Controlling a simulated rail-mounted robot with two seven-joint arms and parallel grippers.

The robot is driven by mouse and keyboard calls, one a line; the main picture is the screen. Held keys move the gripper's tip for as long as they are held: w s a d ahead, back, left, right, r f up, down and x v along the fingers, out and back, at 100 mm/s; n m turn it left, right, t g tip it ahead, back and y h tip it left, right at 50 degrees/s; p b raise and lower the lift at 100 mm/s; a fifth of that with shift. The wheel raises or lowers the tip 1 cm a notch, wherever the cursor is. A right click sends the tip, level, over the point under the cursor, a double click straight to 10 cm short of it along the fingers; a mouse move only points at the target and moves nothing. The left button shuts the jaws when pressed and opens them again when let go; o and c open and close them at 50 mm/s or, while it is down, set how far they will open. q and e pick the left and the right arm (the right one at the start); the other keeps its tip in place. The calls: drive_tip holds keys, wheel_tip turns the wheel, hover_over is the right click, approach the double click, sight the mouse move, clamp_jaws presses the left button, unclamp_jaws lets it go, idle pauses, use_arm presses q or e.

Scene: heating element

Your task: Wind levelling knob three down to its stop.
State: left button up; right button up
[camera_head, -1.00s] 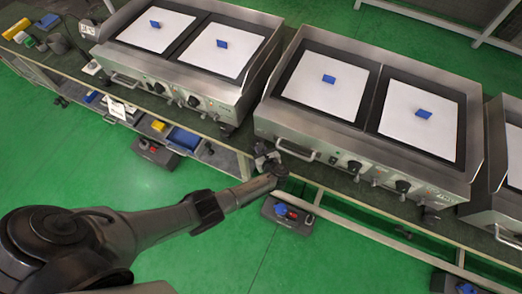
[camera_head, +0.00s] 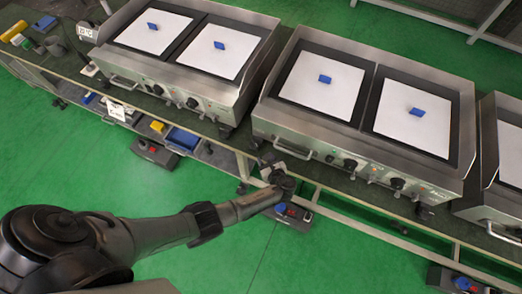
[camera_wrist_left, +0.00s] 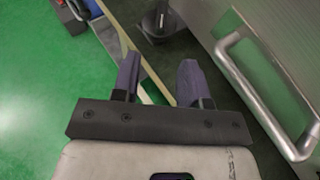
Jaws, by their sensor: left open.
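A steel griddle (camera_head: 312,133) with two plates stands on the bench. In the left wrist view, a dark levelling foot with a round base (camera_wrist_left: 160,22) shows under its front-left corner, beside the handle (camera_wrist_left: 262,92). I cannot tell from the pictures which number it bears. My left gripper (camera_wrist_left: 159,62) is open and empty; the foot is ahead of the gap between its fingers, apart from them. In the head view, my left gripper (camera_head: 273,166) is small and partly hidden by my wrist at that corner. My right gripper is not in view.
Another griddle (camera_head: 178,82) stands to the left and a third (camera_head: 500,160) is partly seen at right. White sheets with blue blocks (camera_head: 325,78) lie on the plates. Dark boxes (camera_head: 155,153) sit on the green floor. The front handle juts out close to my left gripper.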

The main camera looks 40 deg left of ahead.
use_arm(q)
drive_tip(key=p+v, duration=0.1)
drive_tip(key=v, duration=0.5)
drive_tip(key=shift+s+d, duration=0.15)
drive_tip(key=shift+d, duration=0.15)
drive_tip(key=shift+r, duration=0.1)
